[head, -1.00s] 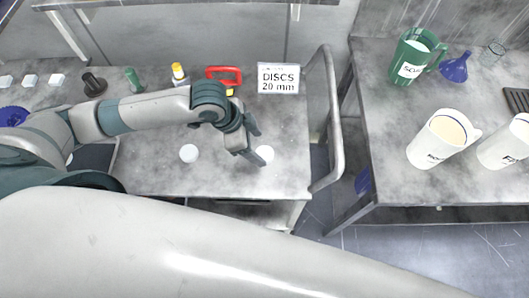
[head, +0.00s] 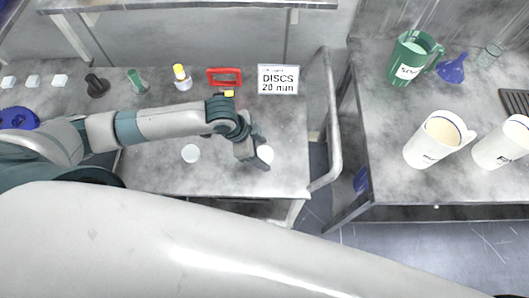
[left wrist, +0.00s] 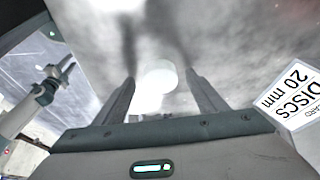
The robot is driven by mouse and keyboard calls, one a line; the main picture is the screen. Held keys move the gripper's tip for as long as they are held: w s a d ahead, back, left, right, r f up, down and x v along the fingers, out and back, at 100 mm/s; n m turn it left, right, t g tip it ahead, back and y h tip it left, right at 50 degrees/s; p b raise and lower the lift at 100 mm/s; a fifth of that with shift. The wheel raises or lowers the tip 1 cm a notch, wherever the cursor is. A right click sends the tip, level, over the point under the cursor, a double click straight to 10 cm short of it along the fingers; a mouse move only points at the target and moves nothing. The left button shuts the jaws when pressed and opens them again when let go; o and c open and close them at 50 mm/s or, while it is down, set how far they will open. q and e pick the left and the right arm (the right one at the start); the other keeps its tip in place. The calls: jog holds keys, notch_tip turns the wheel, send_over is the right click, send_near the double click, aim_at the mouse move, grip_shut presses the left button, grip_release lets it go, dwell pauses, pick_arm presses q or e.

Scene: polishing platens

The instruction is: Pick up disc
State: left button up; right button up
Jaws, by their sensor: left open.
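The other disc (head: 265,154) is at the fingertips of my left gripper (head: 255,156). In the left wrist view a white disc (left wrist: 159,78) shows between and a little beyond the two open fingers (left wrist: 162,92). The gripper is open with nothing held. Whether the fingers touch the disc or the cart top I cannot tell.
A DISCS 20 mm sign (head: 278,80) stands at the cart's back right, near a red-framed object (head: 224,77). A curved rail (head: 331,120) edges the cart's right. Another table (head: 390,170) holds jugs (head: 439,139).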

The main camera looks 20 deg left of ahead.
aim_at(262, 156)
pick_arm(q)
jog(key=c, duration=1.2)
jog(key=shift+r, duration=0.15)
jog(key=shift+w+r+b, duration=0.1)
jog(key=shift+r+b, duration=0.25)
jog(key=shift+r, duration=0.1)
jog(key=r, duration=0.1)
jog(key=r+b, duration=0.1)
jog(key=s+r, duration=0.1)
jog(key=shift+d+r, duration=0.15)
jog(key=shift+d, duration=0.15)
jog(key=s+d+r, duration=0.1)
jog(key=s+r, duration=0.1)
jog(key=s, duration=0.1)
jog(key=s+d+r, duration=0.2)
jog(key=s, duration=0.1)
jog(key=s+d+r, duration=0.2)
jog(key=s, duration=0.1)
jog(key=shift+s+r, duration=0.25)
jog(key=shift+r, duration=0.1)
